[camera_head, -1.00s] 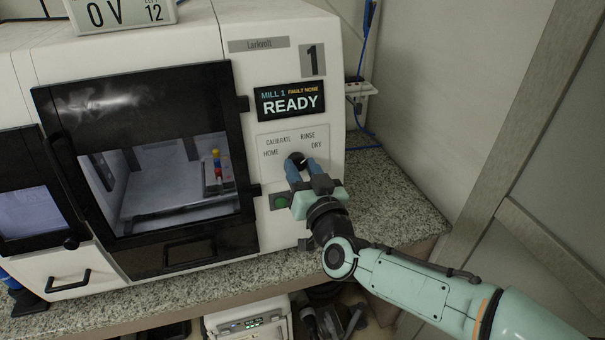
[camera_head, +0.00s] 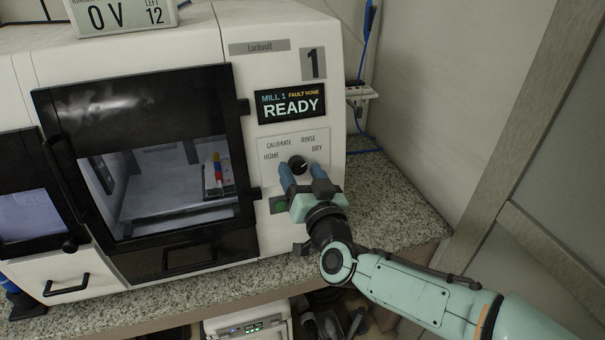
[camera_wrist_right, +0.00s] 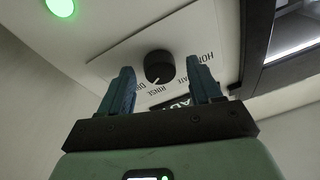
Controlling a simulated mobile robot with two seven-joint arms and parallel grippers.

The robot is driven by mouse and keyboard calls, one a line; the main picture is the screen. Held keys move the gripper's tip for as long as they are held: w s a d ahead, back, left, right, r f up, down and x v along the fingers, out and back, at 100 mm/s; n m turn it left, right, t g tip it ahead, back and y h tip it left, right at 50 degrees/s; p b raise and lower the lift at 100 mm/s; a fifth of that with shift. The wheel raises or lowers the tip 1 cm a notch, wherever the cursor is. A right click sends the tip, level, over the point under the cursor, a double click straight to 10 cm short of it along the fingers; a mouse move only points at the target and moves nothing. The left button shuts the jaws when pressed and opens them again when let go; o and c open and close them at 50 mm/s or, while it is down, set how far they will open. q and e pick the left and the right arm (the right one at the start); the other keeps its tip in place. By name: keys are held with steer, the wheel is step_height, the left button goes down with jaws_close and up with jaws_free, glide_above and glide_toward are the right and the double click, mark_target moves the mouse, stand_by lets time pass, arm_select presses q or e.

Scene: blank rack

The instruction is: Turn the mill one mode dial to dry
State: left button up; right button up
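The mill one mode dial (camera_head: 297,164) is a round black knob on a white panel with HOME, CALIBRATE, RINSE and DRY labels. It also shows in the right wrist view (camera_wrist_right: 158,65), where its pale mark points toward the RINSE and DRY side; exactly which label it meets is hard to tell. My right gripper (camera_head: 300,172) is open just in front of the dial. In the right wrist view its blue fingers (camera_wrist_right: 161,76) stand on either side of the knob with clear gaps. My left gripper is not in view.
The mill's display (camera_head: 291,104) reads READY, FAULT NONE. A lit green button (camera_wrist_right: 61,7) sits near the dial. The black-framed mill door (camera_head: 150,150) is left of the panel. Speckled counter (camera_head: 395,205) is clear to the right, beside a wall.

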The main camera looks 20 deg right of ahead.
steer(key=shift+s, duration=0.15)
steer(key=s, duration=1.3)
steer(key=shift+d+f, duration=0.4)
